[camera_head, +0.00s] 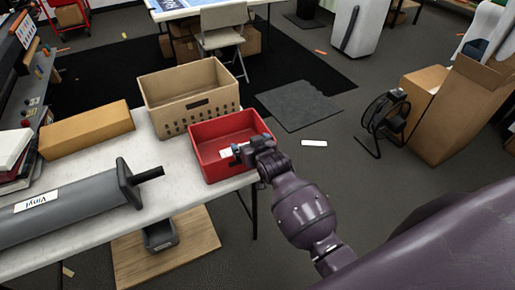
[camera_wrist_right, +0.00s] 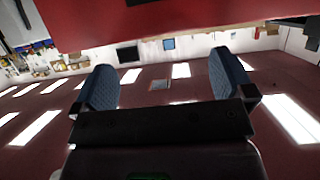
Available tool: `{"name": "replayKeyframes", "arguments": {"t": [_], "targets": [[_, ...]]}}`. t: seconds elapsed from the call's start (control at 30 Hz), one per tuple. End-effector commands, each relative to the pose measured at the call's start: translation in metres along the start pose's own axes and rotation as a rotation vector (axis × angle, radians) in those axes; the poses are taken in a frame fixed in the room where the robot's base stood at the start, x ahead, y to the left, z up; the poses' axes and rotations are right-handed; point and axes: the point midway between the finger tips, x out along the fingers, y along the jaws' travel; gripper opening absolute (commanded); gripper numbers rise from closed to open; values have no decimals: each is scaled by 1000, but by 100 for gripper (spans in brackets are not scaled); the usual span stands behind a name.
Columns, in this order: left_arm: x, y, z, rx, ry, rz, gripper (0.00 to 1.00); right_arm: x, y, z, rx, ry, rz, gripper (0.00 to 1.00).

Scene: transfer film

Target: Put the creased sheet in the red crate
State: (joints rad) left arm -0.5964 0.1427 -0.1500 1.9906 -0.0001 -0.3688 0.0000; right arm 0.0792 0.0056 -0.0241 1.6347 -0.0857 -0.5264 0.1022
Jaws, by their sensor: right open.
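The red crate (camera_head: 213,171) stands upright at the right end of the white table. A small white piece, which looks like the creased sheet (camera_head: 226,153), shows inside it, partly hidden by my right gripper; its creases are too small to make out. My right gripper (camera_head: 251,144) is over the crate's right part, its blue fingertips apart. In the right wrist view the gripper (camera_wrist_right: 163,82) is open with nothing between the fingers, and a red crate surface (camera_wrist_right: 130,22) fills the top. My left gripper is not in view.
A tan perforated crate (camera_head: 190,98) stands behind the red one. A long brown box (camera_head: 88,129) and a grey roll labelled Vinyl (camera_head: 75,209) take up the table's left side. Bare white tabletop (camera_head: 160,165) lies between them. A white strip (camera_head: 314,143) lies on the floor.

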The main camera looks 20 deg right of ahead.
Motion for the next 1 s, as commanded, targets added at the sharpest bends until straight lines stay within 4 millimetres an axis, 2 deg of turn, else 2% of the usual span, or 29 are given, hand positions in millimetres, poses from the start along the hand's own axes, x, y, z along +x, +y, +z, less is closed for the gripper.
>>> {"name": "replayKeyframes", "arguments": {"t": [0.1, 0.3, 0.63, 0.77, 0.87, 1.0], "targets": [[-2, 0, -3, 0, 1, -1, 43, -22, 0, -2, 1, 2, 1, 100], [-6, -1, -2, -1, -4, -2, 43, -46, 0, -2, -1, 3, 0, 100], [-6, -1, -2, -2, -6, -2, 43, -59, 2, 2, -3, 1, 2, 100], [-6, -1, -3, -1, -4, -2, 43, -76, 11, 30, -16, -21, 8, 100], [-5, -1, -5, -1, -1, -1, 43, -103, 23, 65, -35, -49, 13, 100], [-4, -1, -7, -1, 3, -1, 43, -150, 36, 113, -62, -91, 15, 100]]}}
